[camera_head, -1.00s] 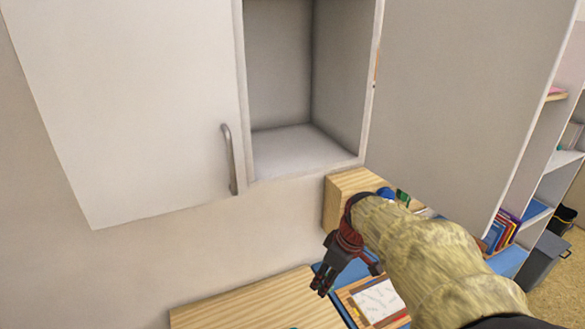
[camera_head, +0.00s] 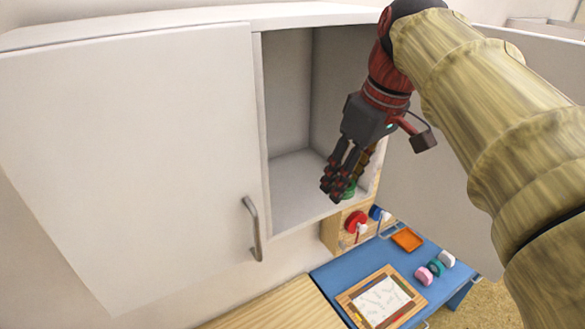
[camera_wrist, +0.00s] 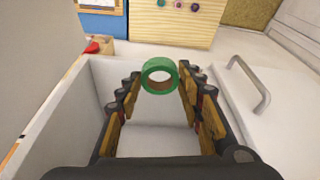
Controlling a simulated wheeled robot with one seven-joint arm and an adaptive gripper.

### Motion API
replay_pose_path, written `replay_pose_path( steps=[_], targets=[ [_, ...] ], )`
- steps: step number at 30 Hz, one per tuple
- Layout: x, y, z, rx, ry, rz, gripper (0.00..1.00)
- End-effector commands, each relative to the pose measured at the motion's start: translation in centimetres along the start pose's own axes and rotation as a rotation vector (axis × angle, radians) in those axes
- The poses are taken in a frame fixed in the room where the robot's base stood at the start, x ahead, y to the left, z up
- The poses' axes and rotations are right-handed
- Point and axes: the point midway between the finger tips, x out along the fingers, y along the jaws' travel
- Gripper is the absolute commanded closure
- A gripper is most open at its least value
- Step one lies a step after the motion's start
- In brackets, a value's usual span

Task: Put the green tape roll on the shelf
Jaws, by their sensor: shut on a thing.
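The green tape roll (camera_wrist: 160,64) is held between the fingertips of my gripper (camera_head: 338,188), its hole facing the wrist camera. In the head view only a bit of green (camera_head: 349,188) shows behind the fingers. The shelf (camera_head: 290,195) is the bare floor of an open white cabinet compartment. In the head view my gripper hangs in front of the right part of its opening, close to the lower front edge. I cannot tell whether the roll is inside that edge. The wrist view shows the compartment's pale inside (camera_wrist: 158,140) behind the fingers.
A closed white door (camera_head: 150,150) with a handle (camera_head: 253,228) is left of the opening; an open door (camera_head: 430,190) is at right. Below, a blue desk (camera_head: 335,270) holds an orange tray (camera_head: 407,239), a framed paper (camera_head: 380,300) and small coloured items. The shelf floor looks empty.

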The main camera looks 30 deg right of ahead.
Motion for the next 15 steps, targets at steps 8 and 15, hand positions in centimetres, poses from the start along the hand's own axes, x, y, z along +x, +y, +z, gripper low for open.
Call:
replay_pose_path(
  steps=[8,15],
  targets=[
    [0.6,0.5,-2.2,0.006,-0.004,-0.003,0.77],
    [4.2,2.2,-6.5,0.006,-0.004,-0.002,0.77]
  ],
)
